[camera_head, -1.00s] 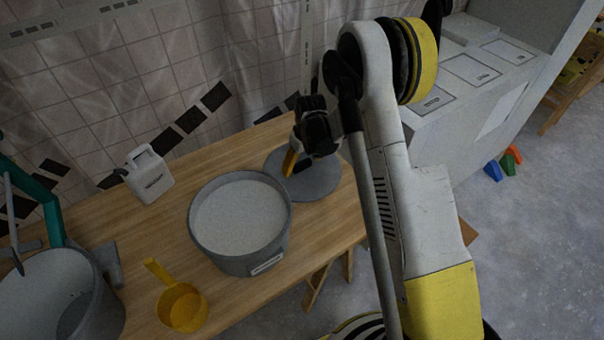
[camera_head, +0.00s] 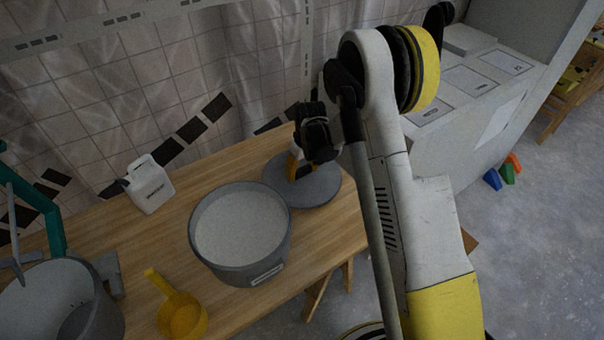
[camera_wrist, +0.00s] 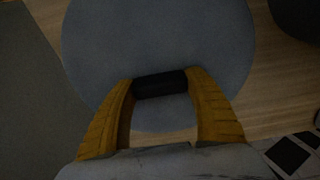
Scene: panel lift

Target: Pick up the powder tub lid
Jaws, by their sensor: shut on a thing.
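The powder tub lid (camera_head: 318,191) is a round grey disc with a dark handle, at the right end of the wooden table. In the wrist view the lid (camera_wrist: 158,40) fills the upper middle, and its black handle (camera_wrist: 160,84) sits between my yellow fingers. My gripper (camera_head: 295,170) is above the lid, shut on the handle; it also shows in the wrist view (camera_wrist: 161,85). The grey powder tub (camera_head: 240,262), full of white powder, stands open just left of the lid. I cannot tell whether the lid is clear of the table.
A yellow scoop (camera_head: 182,316) lies at the table's front left. A white jug (camera_head: 151,187) stands at the back, and a grey bucket (camera_head: 100,300) at the far left. The wooden table (camera_head: 140,245) has bare room between them. A tiled wall (camera_head: 190,80) rises behind.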

